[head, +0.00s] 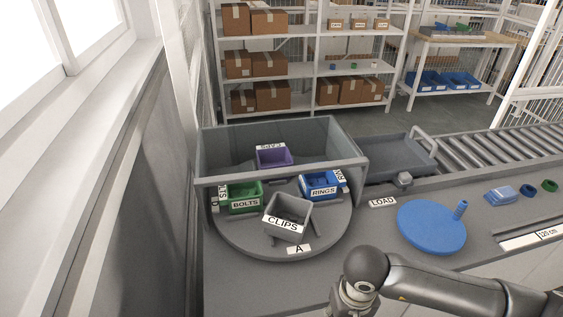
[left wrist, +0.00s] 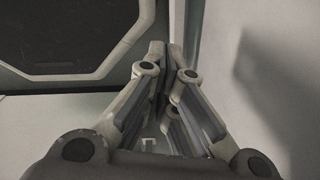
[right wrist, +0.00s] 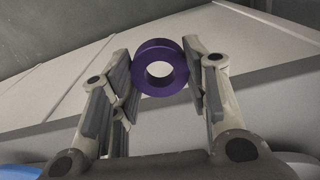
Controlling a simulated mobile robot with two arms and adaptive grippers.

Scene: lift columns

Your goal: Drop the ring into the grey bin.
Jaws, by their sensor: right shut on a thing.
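A purple ring (right wrist: 160,68) is held between the fingertips of my right gripper (right wrist: 162,72) in the right wrist view, its hole facing the camera. In the head view my right arm comes in at the bottom right; its fingertips and the ring are out of sight there. The grey bin (head: 287,217), labelled CLIPS, sits at the front of the grey round turntable (head: 240,236), above the A label. It lies up and left of my right wrist. My left gripper (left wrist: 165,55) shows only in the left wrist view, its fingers together and nothing seen between them.
Green (head: 243,198), blue (head: 321,186) and purple (head: 274,158) bins share the turntable, with a clear guard (head: 280,150) around its back. A blue disc with a peg (head: 430,228) stands to the right.

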